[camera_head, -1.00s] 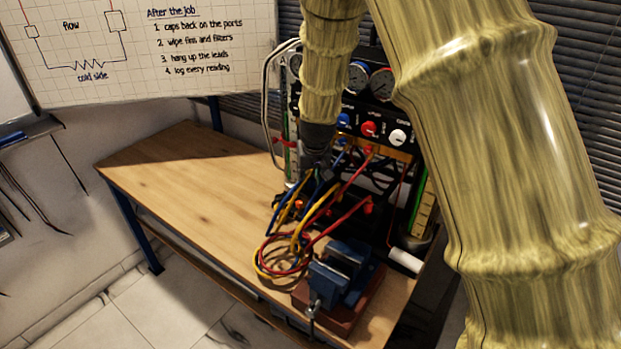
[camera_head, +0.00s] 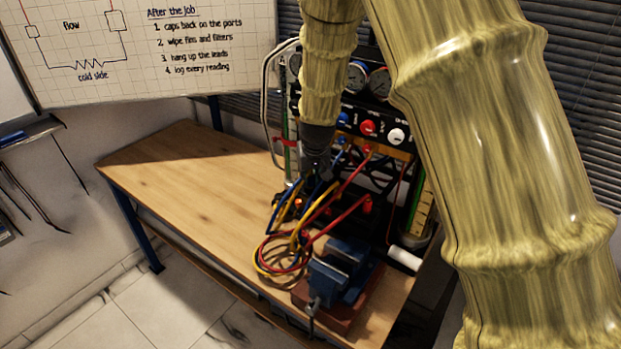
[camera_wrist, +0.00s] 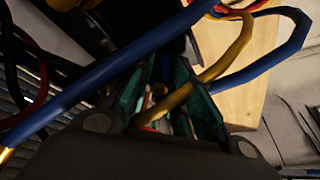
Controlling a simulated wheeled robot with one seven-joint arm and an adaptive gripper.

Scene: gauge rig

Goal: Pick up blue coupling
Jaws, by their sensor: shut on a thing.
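My gripper (camera_head: 321,170) points down among the hoses in front of the gauge panel. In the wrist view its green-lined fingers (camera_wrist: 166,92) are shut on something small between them. A yellow hose (camera_wrist: 205,76) crosses in front of the fingers and hides most of it, so I cannot make out its shape or colour. A small red and white bit shows between the fingers. A blue hose (camera_wrist: 95,82) passes close over the left finger. I cannot clearly pick out the blue coupling in either view.
The gauge panel (camera_head: 369,127) with blue, red and white knobs stands behind my gripper. Coiled red and yellow hoses (camera_head: 272,262) lie in front. A blue vise (camera_head: 338,270) sits at the bench's near edge. The wooden bench's left half (camera_head: 200,180) is clear.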

